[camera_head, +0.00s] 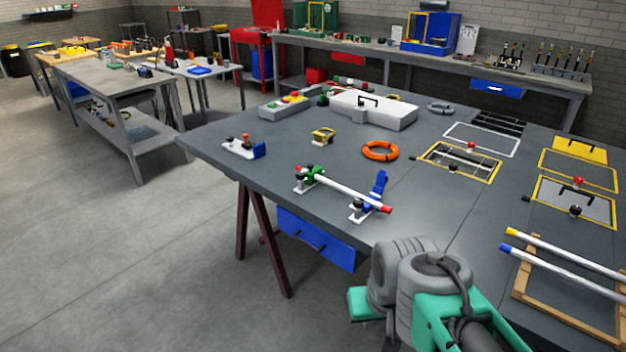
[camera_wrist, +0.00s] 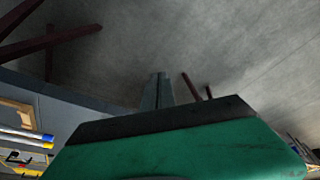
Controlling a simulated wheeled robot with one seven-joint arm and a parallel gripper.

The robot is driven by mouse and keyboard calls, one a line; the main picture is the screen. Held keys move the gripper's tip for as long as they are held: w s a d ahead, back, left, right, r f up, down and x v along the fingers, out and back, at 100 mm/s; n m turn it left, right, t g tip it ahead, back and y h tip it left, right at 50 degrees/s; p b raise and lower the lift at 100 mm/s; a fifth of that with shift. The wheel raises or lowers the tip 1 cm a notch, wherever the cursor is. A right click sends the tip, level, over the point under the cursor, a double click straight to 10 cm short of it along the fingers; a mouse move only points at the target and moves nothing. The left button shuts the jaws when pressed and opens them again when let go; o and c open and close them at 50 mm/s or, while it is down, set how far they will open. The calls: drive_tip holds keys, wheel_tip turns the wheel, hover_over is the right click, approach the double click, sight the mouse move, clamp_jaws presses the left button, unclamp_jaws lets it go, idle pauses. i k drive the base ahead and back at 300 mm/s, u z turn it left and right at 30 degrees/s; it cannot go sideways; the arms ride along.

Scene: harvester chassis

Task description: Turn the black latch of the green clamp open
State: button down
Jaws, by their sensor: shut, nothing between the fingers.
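The green clamp (camera_head: 313,174) stands on a small white base on the grey table. It is around the left end of a white tube (camera_head: 343,190) with red ends. A small black part (camera_head: 300,184) shows at the clamp's front; I cannot tell how the latch is turned. The blue clamp (camera_head: 379,187) at the tube's right end has its arm raised. My gripper's narrow grey fingers (camera_wrist: 158,78) are together and empty in the wrist view, over the floor by the table edge. My arm is at the lower right in the head view, well apart from the clamp; the fingertips are hidden there.
The grey table (camera_head: 265,125) also holds an orange ring (camera_head: 380,151), a yellow part (camera_head: 322,135) and a white box (camera_head: 372,110). A wooden rack (camera_head: 560,305) with tubes is at the right. A blue drawer (camera_head: 316,238) hangs below the front edge. The floor at left is clear.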

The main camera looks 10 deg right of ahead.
sight(300, 175)
drive_tip(key=u, duration=0.65)
drive_tip(key=i, duration=1.1)
drive_tip(key=u, duration=0.95)
drive_tip(key=i, duration=0.95)
drive_tip(key=u, duration=0.05)
